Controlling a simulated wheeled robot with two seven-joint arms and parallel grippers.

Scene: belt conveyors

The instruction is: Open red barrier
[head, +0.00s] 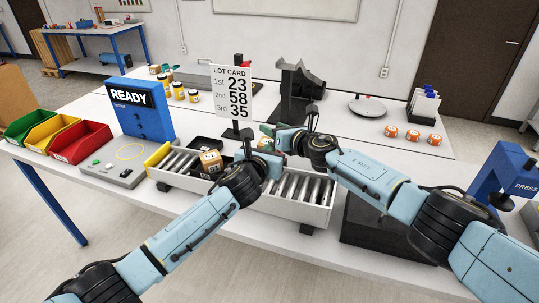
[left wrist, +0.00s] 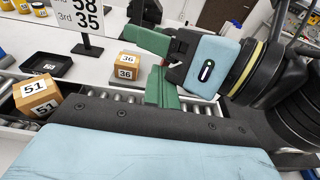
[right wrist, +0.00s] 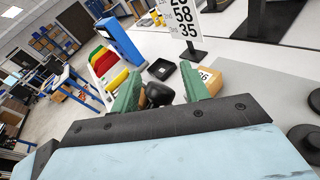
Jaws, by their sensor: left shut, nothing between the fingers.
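No red barrier can be made out in any view; the arms hide part of the roller conveyor (head: 288,186). A yellow end piece (head: 157,155) stands at the conveyor's left end. In the head view the right gripper (head: 268,131) is just beyond the left one, and the two are close together.
The box marked 51 (head: 210,161) sits on the rollers beside a black tray (head: 208,144). A lot card (head: 233,92) stands behind. Left are a button panel (head: 118,172), a blue READY unit (head: 143,110) and coloured bins (head: 80,142). A blue press (head: 503,175) is at right.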

